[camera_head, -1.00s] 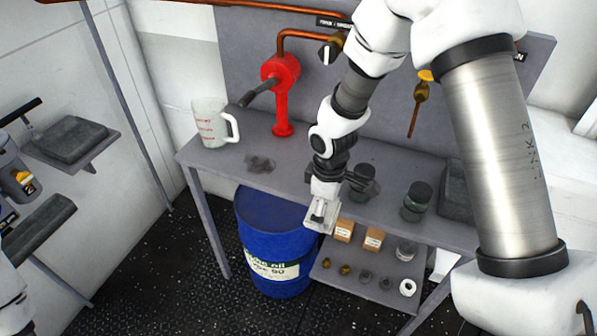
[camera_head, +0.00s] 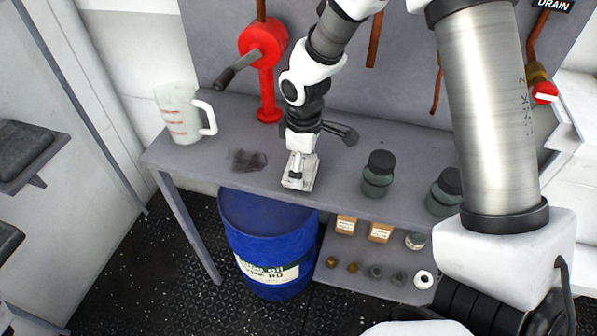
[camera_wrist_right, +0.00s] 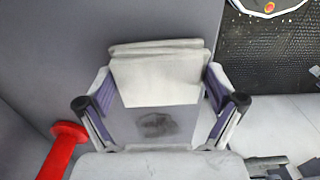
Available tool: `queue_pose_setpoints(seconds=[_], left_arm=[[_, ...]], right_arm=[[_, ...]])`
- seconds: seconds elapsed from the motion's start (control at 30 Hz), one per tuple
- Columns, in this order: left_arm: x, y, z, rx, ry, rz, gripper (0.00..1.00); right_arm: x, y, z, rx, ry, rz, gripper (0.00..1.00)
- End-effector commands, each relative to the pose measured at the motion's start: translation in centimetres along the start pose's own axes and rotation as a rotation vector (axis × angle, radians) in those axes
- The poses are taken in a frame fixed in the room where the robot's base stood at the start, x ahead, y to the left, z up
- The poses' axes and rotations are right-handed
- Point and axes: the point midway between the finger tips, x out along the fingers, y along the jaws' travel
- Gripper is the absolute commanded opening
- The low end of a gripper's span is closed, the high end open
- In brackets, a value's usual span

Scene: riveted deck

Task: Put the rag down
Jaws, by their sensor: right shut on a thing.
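My right gripper (camera_head: 301,164) is shut on a white folded rag (camera_head: 299,178). In the head view they are over the front part of the grey workbench (camera_head: 342,167), right of a dark smudge on the benchtop (camera_head: 247,160). In the right wrist view the rag (camera_wrist_right: 160,76) sits between the two fingers, and the smudge (camera_wrist_right: 157,125) shows in the gap between them. I cannot tell whether the rag touches the bench. My left gripper is not in view.
A measuring jug (camera_head: 181,117) stands at the bench's left end. A red hand pump (camera_head: 265,70) is behind the smudge. Dark-lidded jars (camera_head: 378,176) stand to the right. A blue drum (camera_head: 262,245) and a lower shelf (camera_head: 372,287) with small parts are below.

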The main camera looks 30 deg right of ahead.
Motion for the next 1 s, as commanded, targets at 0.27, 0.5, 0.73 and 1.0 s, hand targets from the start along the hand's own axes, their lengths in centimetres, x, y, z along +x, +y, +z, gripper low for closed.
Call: queue_pose_setpoints(seconds=[0.27, 0.5, 0.73, 1.0], left_arm=[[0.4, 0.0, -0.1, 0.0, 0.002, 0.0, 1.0], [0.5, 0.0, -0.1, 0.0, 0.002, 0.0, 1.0], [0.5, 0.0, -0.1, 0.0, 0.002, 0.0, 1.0], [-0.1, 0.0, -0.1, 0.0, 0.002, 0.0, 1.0]], right_arm=[[0.3, 0.0, 0.1, -0.001, 0.0, 0.0, 0.6], [0.7, 0.0, 0.0, -0.001, 0.0, 0.001, 1.0], [0.6, 0.0, 0.0, -0.001, 0.0, 0.001, 1.0], [-3.2, 0.1, 0.0, -0.001, 0.004, 0.004, 1.0]])
